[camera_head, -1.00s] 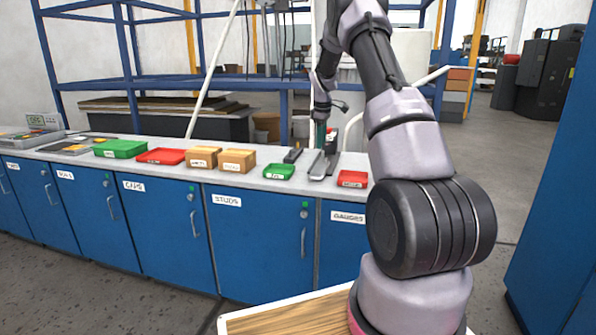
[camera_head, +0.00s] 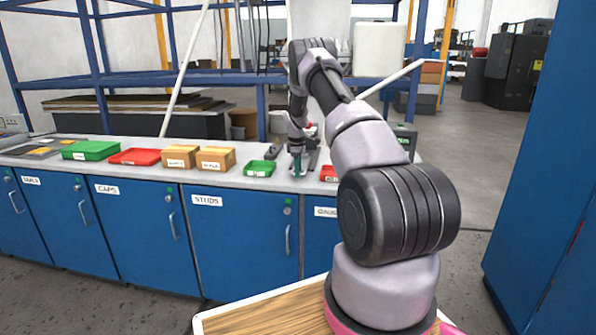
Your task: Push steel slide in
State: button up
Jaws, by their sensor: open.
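The steel slide (camera_head: 313,160) is a grey metal piece on the bench top, between the small green tray and the small red tray. It is largely hidden behind my wrist and fingers, so how far in it sits cannot be seen. My gripper (camera_head: 298,169) points down at the slide's near end, low over the bench top. Its jaws are open. Whether a finger touches the slide cannot be told.
A small green tray (camera_head: 260,168) lies left of my gripper, and a small red tray (camera_head: 328,173) lies right, partly behind my arm. Cardboard boxes (camera_head: 216,159) stand farther left. Blue cabinets (camera_head: 245,230) front the bench (camera_head: 140,170). A tall blue cabinet (camera_head: 545,170) stands at right.

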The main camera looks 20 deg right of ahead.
jog(key=shift+f, duration=0.25)
grip_shut()
dwell(1.4)
